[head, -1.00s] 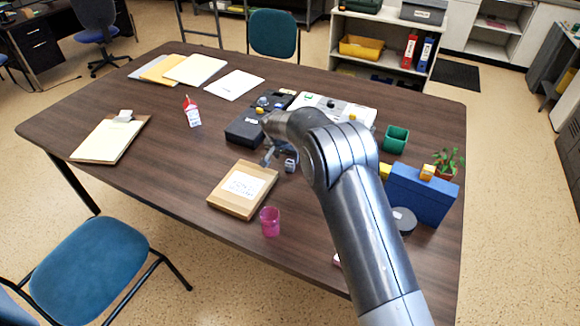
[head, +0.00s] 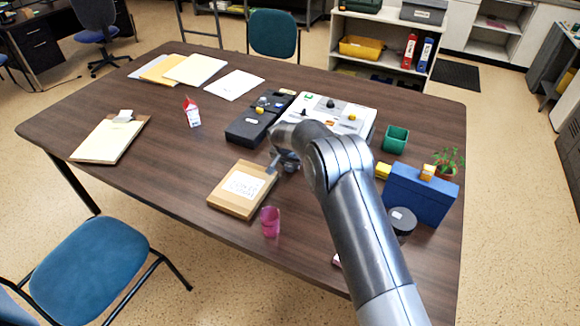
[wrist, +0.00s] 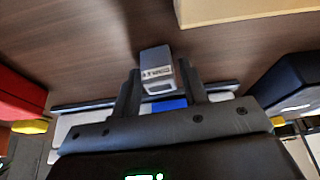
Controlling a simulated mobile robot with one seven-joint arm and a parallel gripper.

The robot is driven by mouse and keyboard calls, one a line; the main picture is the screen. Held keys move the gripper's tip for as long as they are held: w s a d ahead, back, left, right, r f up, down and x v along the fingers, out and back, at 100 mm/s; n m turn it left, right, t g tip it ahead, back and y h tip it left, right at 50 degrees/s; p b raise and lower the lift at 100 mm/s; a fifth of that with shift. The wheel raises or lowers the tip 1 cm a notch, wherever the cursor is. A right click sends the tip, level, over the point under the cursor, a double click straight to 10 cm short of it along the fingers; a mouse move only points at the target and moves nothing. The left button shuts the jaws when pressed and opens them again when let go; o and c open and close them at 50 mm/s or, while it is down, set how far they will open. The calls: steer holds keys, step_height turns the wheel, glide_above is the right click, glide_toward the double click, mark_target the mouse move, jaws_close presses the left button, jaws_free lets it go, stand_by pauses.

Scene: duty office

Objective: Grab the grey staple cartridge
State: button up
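The grey staple cartridge (wrist: 157,70) is a small grey block with a printed label, seen in the wrist view at the centre. My gripper (wrist: 159,78) has one finger on each side of it. The fingers look apart, with narrow gaps to the block, so it does not look clamped. In the head view my gripper (head: 277,163) is low over the table, beside the right edge of a cardboard box. The cartridge is mostly hidden there by the gripper and arm.
The cardboard box (head: 243,189) and pink cup (head: 270,222) lie close by. A black device (head: 250,126) and white panel (head: 338,115) stand behind. The table's left middle is mostly clear.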

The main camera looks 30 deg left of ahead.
steer(key=c, duration=0.7)
